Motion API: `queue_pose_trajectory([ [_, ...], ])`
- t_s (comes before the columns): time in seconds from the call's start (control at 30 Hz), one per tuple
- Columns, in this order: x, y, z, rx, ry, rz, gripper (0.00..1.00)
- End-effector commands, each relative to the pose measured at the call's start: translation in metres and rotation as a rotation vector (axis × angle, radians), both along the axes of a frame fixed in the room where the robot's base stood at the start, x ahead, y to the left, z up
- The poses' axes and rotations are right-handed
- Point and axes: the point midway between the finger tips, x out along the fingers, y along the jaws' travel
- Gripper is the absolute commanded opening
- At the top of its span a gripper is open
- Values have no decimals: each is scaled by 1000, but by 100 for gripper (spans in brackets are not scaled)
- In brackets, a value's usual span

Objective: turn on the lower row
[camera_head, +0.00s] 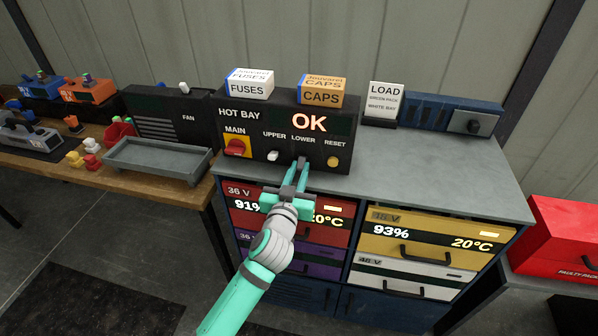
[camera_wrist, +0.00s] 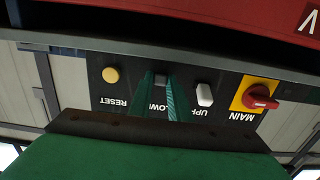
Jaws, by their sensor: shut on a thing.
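The black HOT BAY panel (camera_head: 228,113) stands on the grey-topped cabinet, with a glowing "OK" display (camera_head: 309,122). Its LOWER switch (camera_wrist: 160,80) sits between the UPPER switch and the RESET button; my fingers mostly cover it. My teal gripper (camera_head: 300,164) reaches the panel with its fingertips at this switch. In the wrist view, its fingers (camera_wrist: 160,92) are on both sides of the switch, shut on it. The switch's exact tilt is hidden. The white UPPER switch (camera_head: 273,156) is just left of my fingers.
A red MAIN knob (camera_head: 236,146) on yellow and a yellow RESET button (camera_head: 333,161) are on the same panel. FUSES (camera_head: 249,86) and CAPS (camera_head: 322,92) boxes stand on top.

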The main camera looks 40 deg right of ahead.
Motion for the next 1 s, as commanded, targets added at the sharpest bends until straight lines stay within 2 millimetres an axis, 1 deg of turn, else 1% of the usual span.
queue_pose_trajectory([
  [0.17, -2, 0, 5, 60, 48, -3, 0],
  [0.47, -3, -1, 17, 238, 202, -6, 0],
  [0.7, -1, -3, 27, 388, 330, -6, 0],
  [1.0, 2, -6, 34, 522, 443, -4, 0],
])
